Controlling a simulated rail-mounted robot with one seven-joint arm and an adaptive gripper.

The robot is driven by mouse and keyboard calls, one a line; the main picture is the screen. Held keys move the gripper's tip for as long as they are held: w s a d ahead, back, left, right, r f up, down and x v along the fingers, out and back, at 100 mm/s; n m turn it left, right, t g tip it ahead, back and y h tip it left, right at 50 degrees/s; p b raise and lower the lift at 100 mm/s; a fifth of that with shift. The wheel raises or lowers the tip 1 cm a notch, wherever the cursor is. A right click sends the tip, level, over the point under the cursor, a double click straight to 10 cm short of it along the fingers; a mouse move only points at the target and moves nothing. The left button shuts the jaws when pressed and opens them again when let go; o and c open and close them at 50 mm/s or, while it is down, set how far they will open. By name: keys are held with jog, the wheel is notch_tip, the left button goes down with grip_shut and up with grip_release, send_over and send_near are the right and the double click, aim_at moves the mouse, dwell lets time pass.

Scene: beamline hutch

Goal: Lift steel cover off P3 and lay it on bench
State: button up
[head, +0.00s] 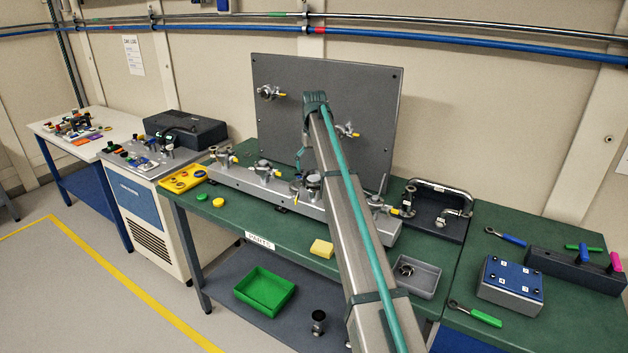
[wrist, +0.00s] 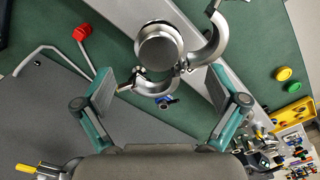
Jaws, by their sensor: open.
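A round steel cover (wrist: 160,45) sits on a port of the grey manifold in the wrist view. It is likely the port behind my arm in the head view (head: 312,181); no port label is readable. A hinged clamp (wrist: 213,40) around it looks swung open, with one curved half to the right and one just below the cover. A blue piece (wrist: 165,100) shows by the lower half. My gripper (wrist: 160,88) is open and empty, its two fingers apart on either side below the cover. In the head view my arm largely hides it.
The green bench (head: 275,232) has free room in front of the manifold (head: 255,192). A yellow block (head: 321,248), yellow tray (head: 183,178) and grey bin (head: 424,279) stand on it. An upright grey panel (head: 290,90) with valves rises behind.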

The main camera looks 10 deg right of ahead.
aim_at(314, 178)
jog(key=shift+d+f+p, duration=0.1)
jog(key=shift+f+p, duration=0.65)
jog(key=shift+f, duration=1.45)
jog(key=shift+c, duration=0.4)
jog(key=c, duration=1.5)
jog(key=shift+w+r, duration=0.1)
jog(key=shift+r, duration=0.1)
